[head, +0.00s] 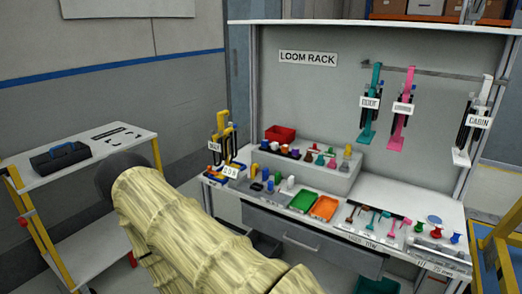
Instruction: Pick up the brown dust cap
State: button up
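I cannot make out the brown dust cap for certain among the small parts on the rack bench (440,208). A row of small coloured parts, some of them dark, stands on the raised grey step (335,179) of the bench. More small parts stand in front of the step, and a small dark brownish-red piece (351,208) lies right of the orange tray. They are too small to identify. My arm, in a pale yellow sleeve, crosses the lower left of the head view. My gripper is not in view.
Coloured looms, including a pink one (402,110), hang from a rail. A cart (75,185) with a dark toolbox (60,157) stands left.

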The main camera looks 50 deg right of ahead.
aim_at(308, 158)
jog(key=z, duration=0.2)
jog(key=i, duration=1.05)
jog(key=z, duration=1.4)
jog(key=i, duration=0.65)
jog(key=z, duration=0.7)
